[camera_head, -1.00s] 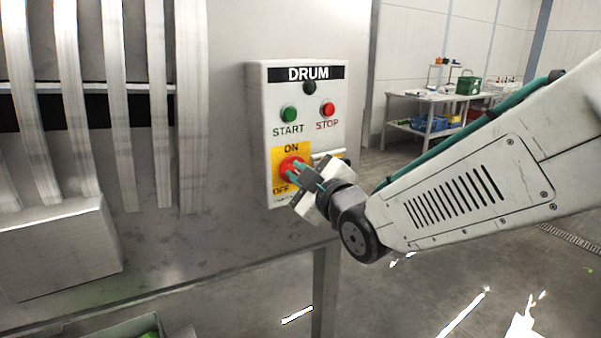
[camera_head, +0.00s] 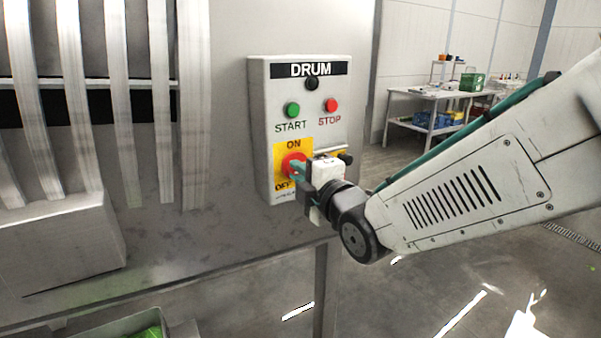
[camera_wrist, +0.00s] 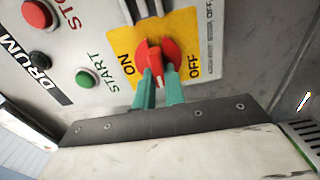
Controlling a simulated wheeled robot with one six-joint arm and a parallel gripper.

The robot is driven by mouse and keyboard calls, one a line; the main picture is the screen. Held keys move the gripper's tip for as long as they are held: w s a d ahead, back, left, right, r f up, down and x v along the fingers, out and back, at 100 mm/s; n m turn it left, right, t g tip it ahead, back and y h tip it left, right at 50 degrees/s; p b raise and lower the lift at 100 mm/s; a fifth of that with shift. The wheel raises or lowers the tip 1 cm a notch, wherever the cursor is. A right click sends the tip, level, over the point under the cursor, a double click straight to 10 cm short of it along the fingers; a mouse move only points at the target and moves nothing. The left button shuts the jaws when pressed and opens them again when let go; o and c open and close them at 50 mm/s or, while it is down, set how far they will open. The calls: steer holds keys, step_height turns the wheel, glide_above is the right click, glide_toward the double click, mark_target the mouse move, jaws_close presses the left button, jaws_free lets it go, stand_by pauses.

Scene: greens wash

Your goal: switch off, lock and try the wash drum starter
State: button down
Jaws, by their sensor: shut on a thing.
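The drum starter box (camera_head: 262,130) is mounted on the steel machine side, with DRUM on its top label. It has a green START button (camera_head: 292,110) and a red STOP button (camera_head: 331,105). Below is a red rotary handle (camera_wrist: 155,62) on a yellow ON/OFF plate (camera_wrist: 183,28). My gripper (camera_head: 299,172) is at the handle, its teal fingers shut on it; it also shows in the wrist view (camera_wrist: 158,92). The fingers hide part of the handle, and I cannot tell its exact setting. A metal fitting (camera_wrist: 142,9) sits at the plate's edge.
A yellow and black item (camera_head: 345,157) at the box's right side is partly hidden by my gripper. Pale strips (camera_head: 115,90) hang at the left. A table (camera_head: 408,97) with crates stands at the back right. Floor between is open.

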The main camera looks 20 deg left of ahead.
steer(key=shift+n, duration=0.3)
steer(key=c, duration=1.5)
jaws_free()
steer(key=v, duration=0.8)
